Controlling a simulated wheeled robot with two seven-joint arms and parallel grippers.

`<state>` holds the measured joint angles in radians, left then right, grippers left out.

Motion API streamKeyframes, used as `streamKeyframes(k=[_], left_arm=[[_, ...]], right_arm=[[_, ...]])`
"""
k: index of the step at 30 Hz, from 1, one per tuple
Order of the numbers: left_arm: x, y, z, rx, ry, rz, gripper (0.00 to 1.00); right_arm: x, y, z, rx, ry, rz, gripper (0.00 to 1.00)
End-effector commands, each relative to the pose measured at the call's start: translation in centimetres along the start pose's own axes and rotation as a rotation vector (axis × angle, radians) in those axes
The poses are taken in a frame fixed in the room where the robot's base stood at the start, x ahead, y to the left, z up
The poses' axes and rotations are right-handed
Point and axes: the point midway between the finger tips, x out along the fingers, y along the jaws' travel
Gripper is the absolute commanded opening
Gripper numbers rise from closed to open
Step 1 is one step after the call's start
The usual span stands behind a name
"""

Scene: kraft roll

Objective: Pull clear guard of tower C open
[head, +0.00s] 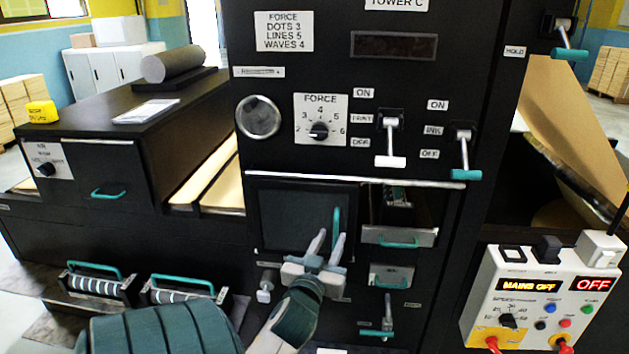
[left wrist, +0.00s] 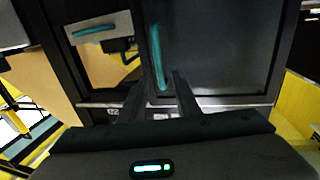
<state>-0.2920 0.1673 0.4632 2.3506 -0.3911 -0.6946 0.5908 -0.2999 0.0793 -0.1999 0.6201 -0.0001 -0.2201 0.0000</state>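Tower C is the tall black cabinet in the head view. Its clear guard (head: 285,218) is a dark see-through panel in a black frame, standing flat against the front, and it looks shut. A teal upright handle (head: 336,225) sits near the guard's right edge. In the left wrist view the guard (left wrist: 220,45) and its handle (left wrist: 156,55) show close up. My left gripper (head: 330,241) is open at the handle's lower end. In the left wrist view its fingertips (left wrist: 164,76) lie on either side of the handle; contact cannot be told. My right gripper is not in view.
Right of the guard are an open bay and a drawer with a teal handle (head: 398,243). Levers and a force dial (head: 320,130) sit above. A control box (head: 540,290) reading MAINS OFF stands at right. Two teal-handled rollers (head: 95,285) sit low at left.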

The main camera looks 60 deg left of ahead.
Motion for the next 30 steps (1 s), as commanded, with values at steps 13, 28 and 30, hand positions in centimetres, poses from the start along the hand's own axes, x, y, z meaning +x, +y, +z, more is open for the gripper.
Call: streamKeyframes(k=[13,28,30], left_arm=[[-8.2,-0.1,-0.4,-0.001,-0.004,-0.002,0.29],[-11.9,0.0,-0.1,0.0,0.0,-0.001,0.29],[-12.0,0.0,0.0,0.0,0.001,-0.001,0.29]], right_arm=[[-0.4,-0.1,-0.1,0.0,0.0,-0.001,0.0],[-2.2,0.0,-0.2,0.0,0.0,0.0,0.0],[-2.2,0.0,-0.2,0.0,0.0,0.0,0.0]])
